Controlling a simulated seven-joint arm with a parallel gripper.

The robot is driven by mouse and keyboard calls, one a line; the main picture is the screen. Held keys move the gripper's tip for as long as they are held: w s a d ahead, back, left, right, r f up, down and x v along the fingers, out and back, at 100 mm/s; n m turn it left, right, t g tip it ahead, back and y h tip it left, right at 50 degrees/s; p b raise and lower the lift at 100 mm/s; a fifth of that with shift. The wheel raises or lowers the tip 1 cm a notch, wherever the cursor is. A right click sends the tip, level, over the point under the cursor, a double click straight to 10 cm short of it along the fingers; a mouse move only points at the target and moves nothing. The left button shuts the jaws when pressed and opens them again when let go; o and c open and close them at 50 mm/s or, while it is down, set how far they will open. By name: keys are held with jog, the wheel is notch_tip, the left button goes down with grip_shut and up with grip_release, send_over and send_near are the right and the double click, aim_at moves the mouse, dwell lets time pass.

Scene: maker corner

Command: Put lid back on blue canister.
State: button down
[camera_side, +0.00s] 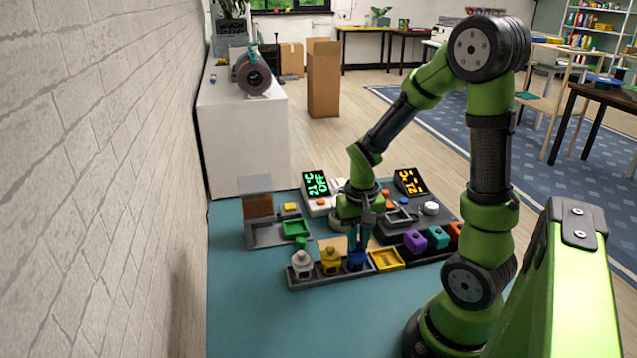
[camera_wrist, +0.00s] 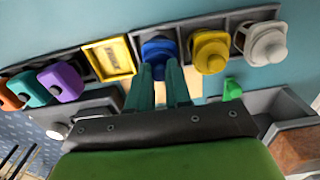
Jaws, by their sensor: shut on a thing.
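The blue canister (camera_side: 357,262) stands in the dark rack, between the yellow canister and a yellow tray. It also shows in the wrist view (camera_wrist: 158,46). My gripper (camera_side: 358,244) points down directly over it. In the wrist view its two teal fingers (camera_wrist: 159,68) close around a blue part at the canister's top, which I take to be the blue lid (camera_wrist: 158,59). The fingers hide most of the lid. I cannot tell whether it rests fully on the rim or is slightly above it.
Yellow (camera_side: 331,262) and white (camera_side: 302,264) knobbed canisters stand to the left in the rack. The yellow tray (camera_side: 387,259) is close on the right, with purple (camera_side: 414,241), teal and orange blocks beyond. A green tray (camera_side: 296,228) and displays lie behind. The front mat (camera_side: 300,318) is clear.

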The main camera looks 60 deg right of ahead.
jog(key=shift+c, duration=2.4)
grip_release()
jog(key=shift+r, duration=3.5)
grip_shut()
